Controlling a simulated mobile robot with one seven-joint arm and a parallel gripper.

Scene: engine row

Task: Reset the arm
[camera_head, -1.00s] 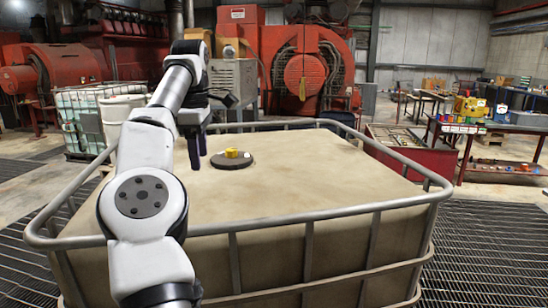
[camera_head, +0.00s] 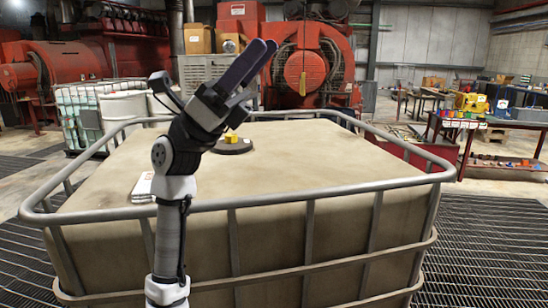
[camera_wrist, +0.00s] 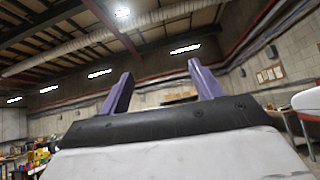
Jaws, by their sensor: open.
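My gripper (camera_head: 264,48) is raised above the tank, upright and tilted to the upper right, with its purple fingers apart and nothing between them. In the wrist view both fingers (camera_wrist: 160,74) stand apart against the ceiling and far wall. My arm rises at the left front of the large beige caged tank (camera_head: 310,165).
A small yellow block (camera_head: 231,138) sits on the tank's dark round lid (camera_head: 236,147), partly behind my gripper. A white object (camera_head: 142,187) lies at the tank top's left. A metal rail (camera_head: 320,198) rings the tank. Red machinery (camera_head: 310,75) stands behind. A cluttered bench (camera_head: 490,122) is right.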

